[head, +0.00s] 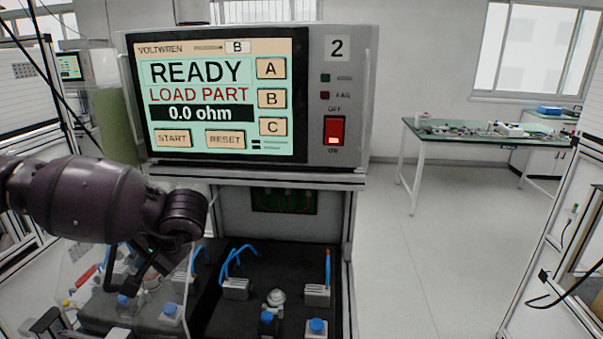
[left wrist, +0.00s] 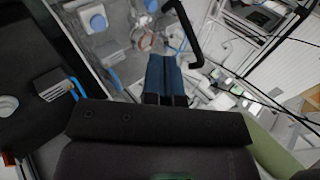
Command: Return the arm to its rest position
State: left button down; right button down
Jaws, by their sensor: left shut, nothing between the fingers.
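My left arm comes in from the left in the head view, in front of the lower left of the tester (head: 335,60). My left gripper (head: 140,278) points down over the left test fixture and is partly hidden behind the wrist. In the left wrist view its dark blue fingers (left wrist: 166,76) are shut together with nothing between them. Near the fingertips a black handle (left wrist: 186,28) and a small copper-coloured ring (left wrist: 143,40) show; whether the fingers touch the handle is unclear. The tester screen (head: 205,95) reads READY, LOAD PART, 0.0 ohm. My right gripper is out of view.
The right fixture (head: 245,310) is a black base with blue-wired clamps, blue knobs and a metal hub; nothing is seen on the hub. A clear cover (head: 78,270) stands at the left fixture. Open floor (head: 430,250) lies right, before a green-topped table (head: 460,135).

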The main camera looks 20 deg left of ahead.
pick_arm(q)
jog(key=shift+d, duration=0.1)
